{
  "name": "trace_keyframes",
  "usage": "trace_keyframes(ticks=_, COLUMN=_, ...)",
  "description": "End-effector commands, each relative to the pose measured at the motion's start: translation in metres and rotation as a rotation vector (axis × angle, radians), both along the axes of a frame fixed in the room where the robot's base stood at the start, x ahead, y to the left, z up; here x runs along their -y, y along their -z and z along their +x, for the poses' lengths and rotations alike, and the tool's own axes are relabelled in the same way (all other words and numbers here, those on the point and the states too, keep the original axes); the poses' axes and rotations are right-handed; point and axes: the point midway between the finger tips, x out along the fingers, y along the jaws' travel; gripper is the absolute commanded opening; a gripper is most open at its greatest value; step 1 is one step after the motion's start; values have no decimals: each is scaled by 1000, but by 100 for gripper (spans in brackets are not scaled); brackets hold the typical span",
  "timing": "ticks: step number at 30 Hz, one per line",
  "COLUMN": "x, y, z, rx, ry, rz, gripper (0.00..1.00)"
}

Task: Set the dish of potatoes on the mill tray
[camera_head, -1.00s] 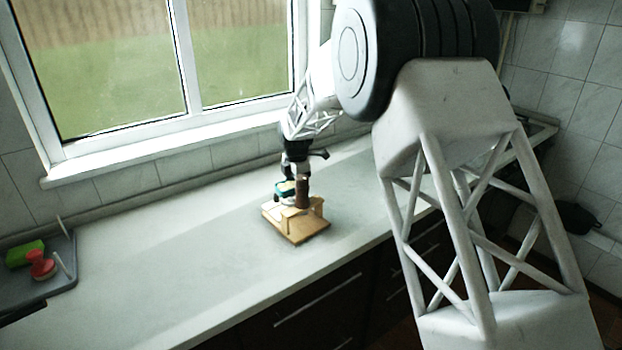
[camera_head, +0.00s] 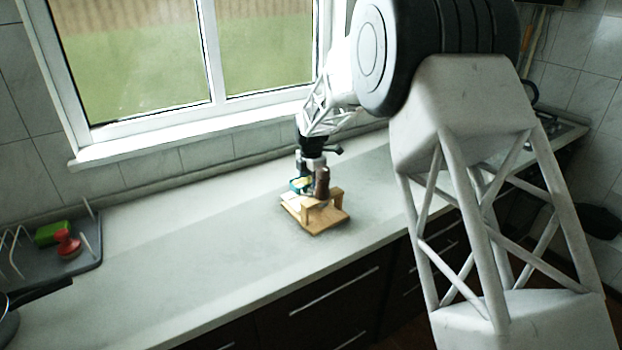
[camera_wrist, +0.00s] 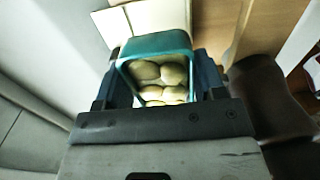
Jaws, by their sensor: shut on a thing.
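My gripper (camera_wrist: 158,88) is shut on the teal dish (camera_wrist: 157,44), with a finger on either side of it. Several pale potatoes (camera_wrist: 165,75) lie in the dish. In the head view the dish (camera_head: 297,187) is at the far left part of the wooden mill tray (camera_head: 325,222); I cannot tell whether it touches the tray. The brown mill (camera_head: 322,184) stands upright on the tray, right of the dish. In the wrist view the mill (camera_wrist: 262,90) is dark and close to the right finger, and tan wood of the tray (camera_wrist: 275,30) shows behind.
A grey dish rack (camera_head: 85,262) with a green sponge (camera_head: 52,232) and a red brush (camera_head: 68,244) stands at the left. A dark pan (camera_head: 40,293) is at the lower left. The counter (camera_head: 190,250) between rack and tray is clear. The window wall runs behind.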

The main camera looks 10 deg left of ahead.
Motion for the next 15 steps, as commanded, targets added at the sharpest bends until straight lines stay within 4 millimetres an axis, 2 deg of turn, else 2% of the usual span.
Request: trace_keyframes(ticks=15, x=0, y=29, z=0, rx=-1, ry=0, rz=-1, gripper=33)
